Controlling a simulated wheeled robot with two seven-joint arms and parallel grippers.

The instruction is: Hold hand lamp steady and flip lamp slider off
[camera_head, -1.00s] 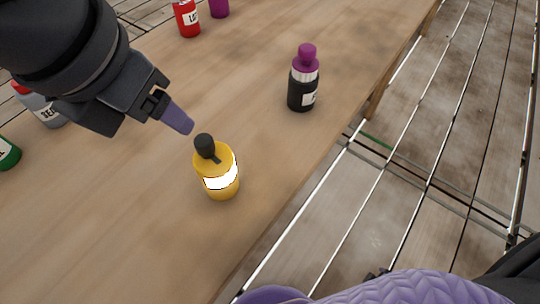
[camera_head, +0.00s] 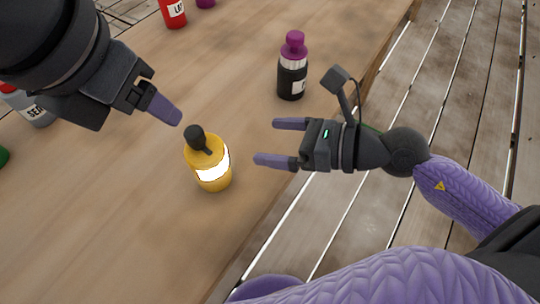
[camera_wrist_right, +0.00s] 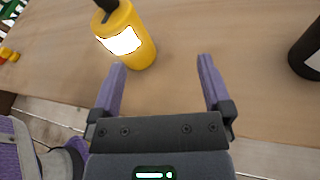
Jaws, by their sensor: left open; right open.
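The hand lamp is the yellow body (camera_head: 207,163) with a black top and a bright white glowing band. My left gripper (camera_head: 166,108) is open just behind and left of the lamp's top, with one finger plainly visible. My right gripper (camera_head: 273,142) is open and empty to the right of the lamp, fingers pointing left; its two fingers also show in the right wrist view (camera_wrist_right: 160,65). The slider cannot be clearly made out.
A black bottle with a purple cap (camera_head: 292,70) stands behind my right gripper. A red bottle (camera_head: 173,12), a purple item (camera_head: 205,3) and a grey bottle (camera_head: 30,108) stand farther off on the wooden table (camera_head: 110,200). The table's right edge drops to slatted planks.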

